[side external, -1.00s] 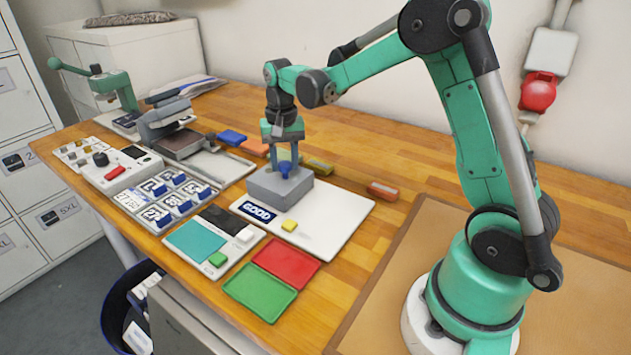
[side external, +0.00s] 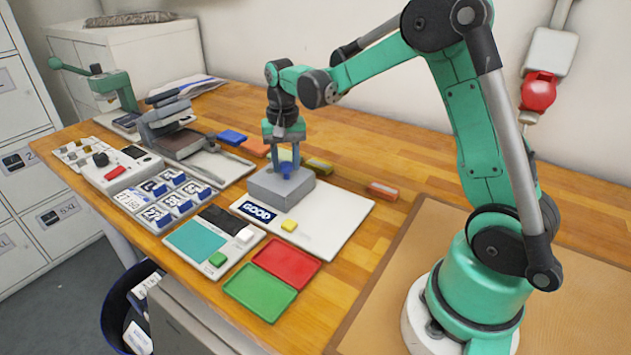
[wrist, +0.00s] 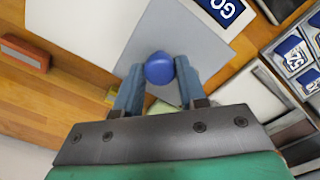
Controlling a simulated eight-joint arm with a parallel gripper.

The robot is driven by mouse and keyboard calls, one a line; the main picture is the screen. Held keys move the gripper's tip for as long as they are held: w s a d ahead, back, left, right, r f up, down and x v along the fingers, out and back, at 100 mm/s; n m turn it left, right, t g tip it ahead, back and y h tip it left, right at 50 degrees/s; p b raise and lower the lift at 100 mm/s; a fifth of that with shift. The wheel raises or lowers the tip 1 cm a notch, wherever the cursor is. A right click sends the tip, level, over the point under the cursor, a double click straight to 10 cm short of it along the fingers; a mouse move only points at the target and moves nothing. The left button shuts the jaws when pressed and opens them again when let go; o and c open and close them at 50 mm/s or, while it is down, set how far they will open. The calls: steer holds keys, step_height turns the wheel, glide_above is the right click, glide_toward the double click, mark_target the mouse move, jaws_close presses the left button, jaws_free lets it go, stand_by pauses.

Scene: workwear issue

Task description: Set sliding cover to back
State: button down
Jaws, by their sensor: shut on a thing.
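The sliding cover appears to be the grey block (side external: 280,187) on the white board beside a dark "GOOD" label (side external: 258,211). A blue knob (side external: 286,170) stands on top of it. In the wrist view the round blue knob (wrist: 159,68) sits between the two fingers of my gripper (wrist: 158,82), over the flat grey top (wrist: 190,40). My gripper (side external: 284,162) points down and is shut on the blue knob. What lies under the grey block is hidden.
Red (side external: 286,263) and green (side external: 260,292) trays lie nearer the front edge. Labelled blocks (side external: 165,195) fill the left.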

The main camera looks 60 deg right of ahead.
steer(key=s, duration=1.1)
steer(key=shift+s, duration=0.4)
steer(key=c, duration=0.5)
jaws_free()
steer(key=shift+c, duration=0.2)
steer(key=shift+o, duration=0.2)
steer(key=shift+w+r, duration=0.1)
steer(key=shift+r, duration=2.7)
steer(key=a+r+n+t, duration=0.1)
steer(key=a+n+t, duration=0.6)
steer(key=a+n, duration=0.2)
steer(key=shift+w+a+r, duration=0.15)
steer(key=shift+w+a, duration=0.15)
steer(key=shift+a, duration=0.5)
